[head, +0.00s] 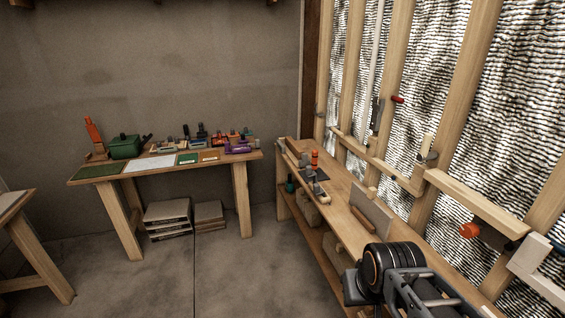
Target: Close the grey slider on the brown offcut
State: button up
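I cannot make out for certain the grey slider or the brown offcut. A small dark grey fitting (376,113) with a red handle (397,99) sits on a wall stud. Another grey fitting with a cream handle (428,143) is lower right of it. A dark brown piece (493,238) with an orange round end (470,230) is at the right. Which of these, if any, is the slider or the offcut is unclear. Part of my dark arm, with grey links (412,290) at its end, shows at the bottom right; the fingertips cannot be made out.
A long wooden bench (345,207) runs along the stud wall, with an upright board (372,213) and small tools on it. A second table (140,172) at the back left holds mats, a green box (125,147) and several tools. The floor (200,275) between is clear.

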aim_at(305, 161)
jog(key=u, duration=0.8)
jog(key=i, duration=1.4)
jog(key=u, duration=0.3)
jog(key=i, duration=1.1)
jog(key=z, duration=1.1)
jog(key=i, duration=0.6)
jog(key=z, duration=0.35)
